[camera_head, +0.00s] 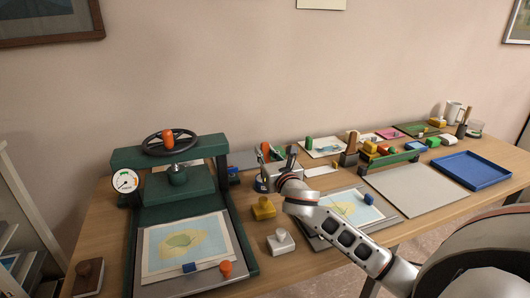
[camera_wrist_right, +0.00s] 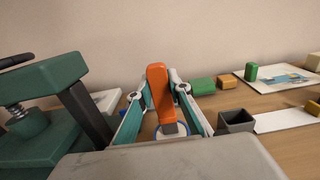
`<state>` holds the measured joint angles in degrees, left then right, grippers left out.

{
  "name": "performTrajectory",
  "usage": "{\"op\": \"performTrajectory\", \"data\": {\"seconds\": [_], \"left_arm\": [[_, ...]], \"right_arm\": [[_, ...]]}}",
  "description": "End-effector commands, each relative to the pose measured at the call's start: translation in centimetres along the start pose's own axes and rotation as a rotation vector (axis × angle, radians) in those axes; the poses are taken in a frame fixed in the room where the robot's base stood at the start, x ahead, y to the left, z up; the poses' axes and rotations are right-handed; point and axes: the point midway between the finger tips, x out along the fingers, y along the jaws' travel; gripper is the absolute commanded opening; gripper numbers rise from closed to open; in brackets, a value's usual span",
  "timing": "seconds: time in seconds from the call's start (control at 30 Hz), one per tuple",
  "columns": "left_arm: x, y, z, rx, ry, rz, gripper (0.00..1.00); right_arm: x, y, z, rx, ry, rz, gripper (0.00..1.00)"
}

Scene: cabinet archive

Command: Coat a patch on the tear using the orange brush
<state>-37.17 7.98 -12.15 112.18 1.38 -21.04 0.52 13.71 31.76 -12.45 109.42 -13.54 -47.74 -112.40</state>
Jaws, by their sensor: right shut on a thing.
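The orange brush (camera_wrist_right: 158,88) stands nearly upright in the right wrist view, between the fingers of my right gripper (camera_wrist_right: 160,98), which is shut on its handle. Its grey lower end is at a round blue-and-white pot (camera_wrist_right: 156,136); I cannot tell whether the bristles are inside it. A map sheet (camera_head: 325,222) with a blue block (camera_head: 369,198) lies partly behind my right arm. No tear or patch can be made out. My left gripper is not in view.
A green press (camera_head: 128,222) stands at left, with another map (camera_head: 165,262) on its bed. A yellow block (camera_head: 263,209) and white block (camera_head: 280,242) stand beside it. A grey board (camera_head: 415,190) and blue tray (camera_head: 468,172) lie at right. A block-filled rack (camera_head: 392,159) stands behind.

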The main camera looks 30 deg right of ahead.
Motion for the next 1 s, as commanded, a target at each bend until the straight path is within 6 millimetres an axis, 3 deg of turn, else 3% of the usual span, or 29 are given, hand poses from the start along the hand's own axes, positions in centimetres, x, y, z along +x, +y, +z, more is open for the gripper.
{"op": "performTrajectory", "data": {"seconds": [1.0], "left_arm": [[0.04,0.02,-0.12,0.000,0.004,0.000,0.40]], "right_arm": [[-0.01,0.01,-0.62,0.000,0.002,0.000,0.00]]}}
